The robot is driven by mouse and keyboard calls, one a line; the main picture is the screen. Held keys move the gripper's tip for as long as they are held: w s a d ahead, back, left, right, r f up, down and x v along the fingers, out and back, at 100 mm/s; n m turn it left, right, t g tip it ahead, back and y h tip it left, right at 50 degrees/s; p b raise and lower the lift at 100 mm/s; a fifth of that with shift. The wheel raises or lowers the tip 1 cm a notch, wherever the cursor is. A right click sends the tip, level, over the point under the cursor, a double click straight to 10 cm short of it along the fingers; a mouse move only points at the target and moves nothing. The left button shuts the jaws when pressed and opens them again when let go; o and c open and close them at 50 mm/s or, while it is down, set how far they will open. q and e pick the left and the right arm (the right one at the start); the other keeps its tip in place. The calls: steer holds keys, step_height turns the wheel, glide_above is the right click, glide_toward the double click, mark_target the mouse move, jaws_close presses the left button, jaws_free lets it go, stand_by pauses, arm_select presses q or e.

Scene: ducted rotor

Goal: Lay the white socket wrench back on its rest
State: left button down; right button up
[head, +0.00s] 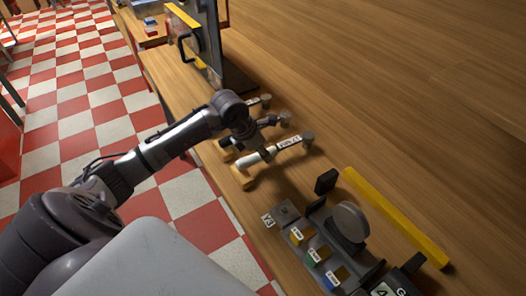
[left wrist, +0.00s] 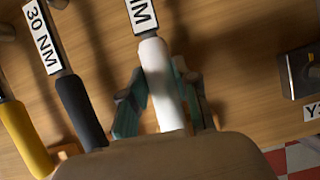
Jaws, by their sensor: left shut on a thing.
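The white socket wrench (head: 250,161) has a white handle, a label on its shaft and a grey head at its right end. My left gripper (head: 262,153) is around its handle from above, and the left wrist view shows the white handle (left wrist: 158,75) between the teal finger pads (left wrist: 163,105). The gripper is shut on it. A small wooden rest block (head: 241,178) is at the handle's near end. I cannot tell whether the wrench touches the block or hangs just above it. My right gripper is not in view.
A black-handled wrench (left wrist: 80,110) marked 30 NM and a yellow-handled wrench (left wrist: 22,138) lie parallel, close on the left in the wrist view. A grey fixture with coloured tags (head: 318,250) and a yellow bar (head: 395,216) stand on the bench to the right.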

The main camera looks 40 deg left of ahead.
arm_select(q)
steer(key=shift+r, duration=0.1)
steer(key=c, duration=0.9)
jaws_free()
steer(key=shift+o, duration=0.6)
steer(key=v, duration=1.2)
